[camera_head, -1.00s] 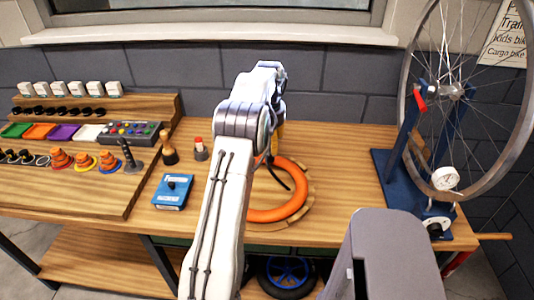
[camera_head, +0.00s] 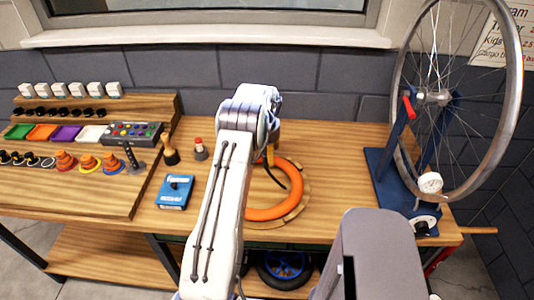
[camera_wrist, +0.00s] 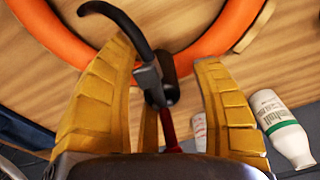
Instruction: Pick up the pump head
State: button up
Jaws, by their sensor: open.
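The pump head (camera_wrist: 150,80) is a small dark grey piece with a curved black hose, seen in the wrist view. It lies between the yellow fingers of my open gripper (camera_wrist: 163,58), with visible space on both sides. A red part runs down below it. In the head view the black hose (camera_head: 272,180) hangs over the orange ring, beside my gripper (camera_head: 274,152). My arm hides the pump head itself there.
The orange ring (camera_head: 284,209) lies on the wooden bench. A blue box (camera_head: 174,193) sits left of my arm. A wheel stand (camera_head: 383,180) is at the right. A white bottle (camera_wrist: 284,130) with a green label shows in the wrist view.

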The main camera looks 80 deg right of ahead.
jog(key=shift+o, duration=0.3)
jog(key=shift+f, duration=0.1)
grip_shut()
dwell(0.4)
